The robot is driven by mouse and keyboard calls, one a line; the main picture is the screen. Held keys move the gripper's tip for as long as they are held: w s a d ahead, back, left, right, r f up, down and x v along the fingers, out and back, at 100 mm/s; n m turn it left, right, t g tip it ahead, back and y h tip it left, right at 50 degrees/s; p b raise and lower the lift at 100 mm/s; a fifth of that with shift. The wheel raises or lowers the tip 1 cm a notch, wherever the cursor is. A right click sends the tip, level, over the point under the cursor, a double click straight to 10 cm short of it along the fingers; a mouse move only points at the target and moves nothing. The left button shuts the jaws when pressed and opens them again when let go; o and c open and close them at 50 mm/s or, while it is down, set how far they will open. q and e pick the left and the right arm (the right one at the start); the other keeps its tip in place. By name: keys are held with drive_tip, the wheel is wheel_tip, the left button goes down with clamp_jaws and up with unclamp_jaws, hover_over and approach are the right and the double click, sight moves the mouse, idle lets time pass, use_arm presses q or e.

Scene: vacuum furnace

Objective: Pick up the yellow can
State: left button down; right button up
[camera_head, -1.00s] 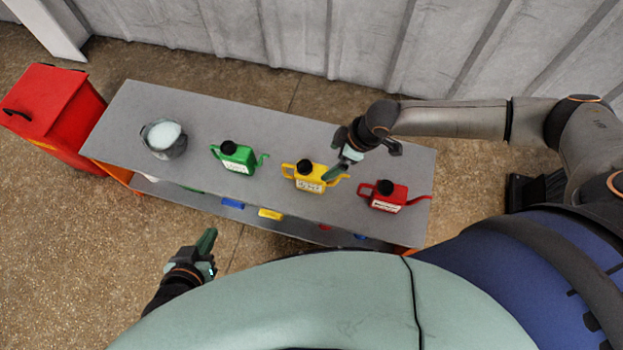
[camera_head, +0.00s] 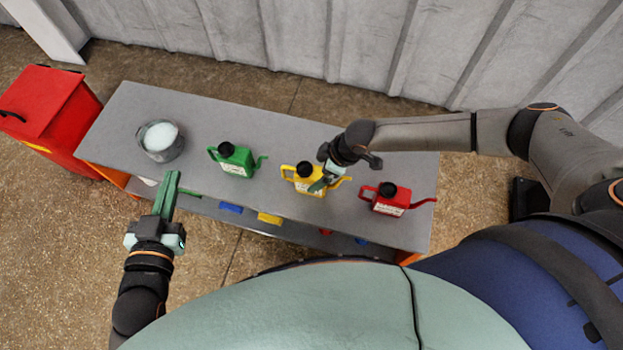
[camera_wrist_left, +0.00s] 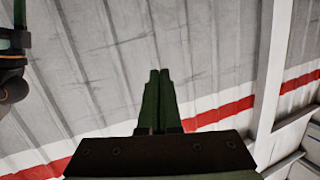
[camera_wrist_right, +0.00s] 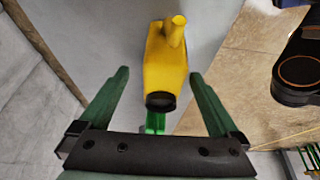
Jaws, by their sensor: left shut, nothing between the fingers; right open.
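The yellow can (camera_head: 303,184) with a black cap stands on the grey table (camera_head: 300,140), between a green can (camera_head: 236,161) and a red can (camera_head: 389,200). My right gripper (camera_head: 322,184) is over the yellow can's right part, partly hiding it. In the right wrist view the yellow can (camera_wrist_right: 166,65) shows between and beyond the open fingers (camera_wrist_right: 160,95), with its black cap towards the gripper. I cannot tell whether they touch it. My left gripper (camera_head: 168,185) is shut and empty in front of the table's left part; its closed fingers (camera_wrist_left: 157,85) show in the left wrist view.
A grey bucket (camera_head: 160,141) with pale contents stands at the table's left end. A red bin (camera_head: 50,110) is left of the table. Blue and yellow items (camera_head: 269,218) lie on the lower shelf. A corrugated wall (camera_head: 300,35) is behind.

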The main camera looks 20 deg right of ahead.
use_arm(q)
wheel_tip(320, 180, up, 10)
drive_tip(key=m+t+h+b, duration=0.1)
drive_tip(key=m+t+h, duration=0.1)
drive_tip(key=t, duration=0.2)
drive_tip(key=shift+w+d+r+b, duration=0.15)
drive_tip(key=shift+d+r+b, duration=0.1)
drive_tip(key=shift+d+b, duration=0.05)
use_arm(e)
drive_tip(key=x, duration=0.4)
drive_tip(key=shift+s+a, duration=0.1)
drive_tip(key=shift+a, duration=0.15)
drive_tip(key=c, duration=1.5)
drive_tip(key=shift+c, duration=0.2)
use_arm(q)
drive_tip(key=shift+f, duration=0.1)
use_arm(e)
drive_tip(key=shift+r, duration=0.15)
